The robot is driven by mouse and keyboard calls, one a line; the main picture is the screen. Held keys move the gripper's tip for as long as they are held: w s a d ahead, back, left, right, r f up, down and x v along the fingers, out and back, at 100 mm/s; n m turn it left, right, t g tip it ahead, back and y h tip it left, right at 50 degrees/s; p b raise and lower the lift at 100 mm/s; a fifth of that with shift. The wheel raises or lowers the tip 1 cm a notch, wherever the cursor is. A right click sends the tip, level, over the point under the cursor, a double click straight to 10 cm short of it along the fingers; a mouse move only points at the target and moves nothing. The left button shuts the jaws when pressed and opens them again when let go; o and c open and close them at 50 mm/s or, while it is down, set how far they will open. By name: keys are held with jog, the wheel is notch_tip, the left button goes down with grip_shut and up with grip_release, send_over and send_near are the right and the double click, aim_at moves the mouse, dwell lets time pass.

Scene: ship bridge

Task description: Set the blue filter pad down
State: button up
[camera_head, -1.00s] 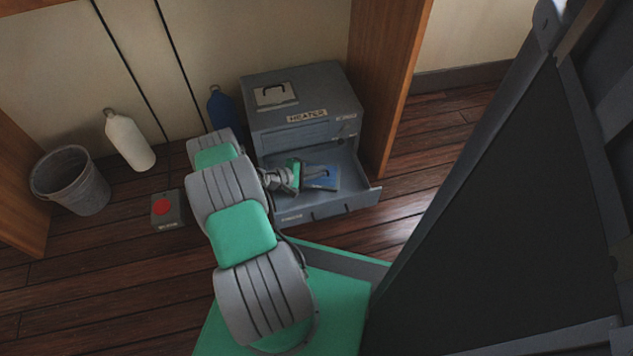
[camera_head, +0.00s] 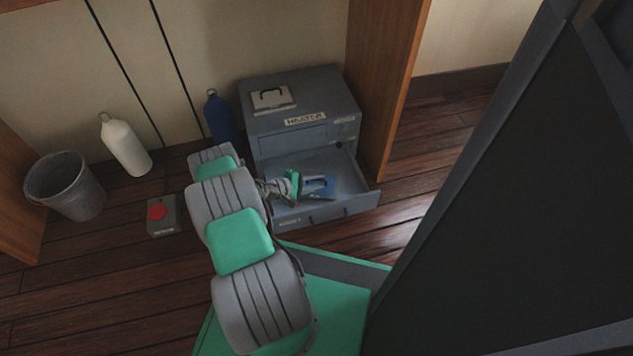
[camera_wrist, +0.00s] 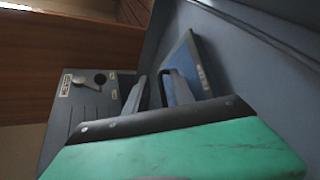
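The blue filter pad (camera_head: 329,191) is inside the open drawer (camera_head: 345,203) of the grey heater cabinet. It appears to rest flat on the drawer floor. In the wrist view the pad (camera_wrist: 190,65) shows a blue face and a grey edge with a small label, beyond the right-hand finger. My gripper (camera_head: 325,183) is low in the drawer at the pad. In the wrist view its two fingers (camera_wrist: 158,82) stand apart with a gap between them. Part of the pad is hidden behind a finger, so I cannot tell whether they touch.
The heater cabinet (camera_head: 300,122) stands by a wooden panel (camera_head: 378,90). A red-button box (camera_head: 163,215), a white bottle (camera_head: 125,145), a blue bottle (camera_head: 221,118) and a grey bucket (camera_head: 65,187) are to the left. A dark panel (camera_head: 510,220) fills the right.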

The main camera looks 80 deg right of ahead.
jog(key=w+a+r+t+y+p, duration=0.1)
jog(key=w+a+r+t, duration=0.1)
jog(key=w+a+r, duration=0.45)
jog(key=w+a+r+t+p, duration=0.1)
jog(key=w+a+r+p, duration=0.2)
jog(key=w, duration=0.7)
jog(key=w+a+r+t+y, duration=0.1)
jog(key=w+a+r+t, duration=0.1)
jog(key=w+a+r, duration=0.4)
jog(key=w+a+r+t+y, duration=0.2)
jog(key=w+a+r+t, duration=0.1)
jog(key=w+a+r, duration=0.6)
jog(key=s+a+r+n+t+y, duration=0.1)
jog(key=s+a+r+t+y, duration=0.15)
jog(key=a+r, duration=1.15)
jog(key=s+a+r+n+y, duration=0.1)
jog(key=s+a, duration=0.2)
jog(key=a, duration=0.4)
jog(key=s+a+r+n+y, duration=0.1)
jog(key=s+a+y, duration=0.1)
jog(key=s+a, duration=0.2)
jog(key=a+t, duration=0.1)
jog(key=a, duration=0.2)
jog(key=shift+s+n, duration=0.25)
jog(key=shift+n, duration=0.15)
jog(key=shift+r, duration=0.2)
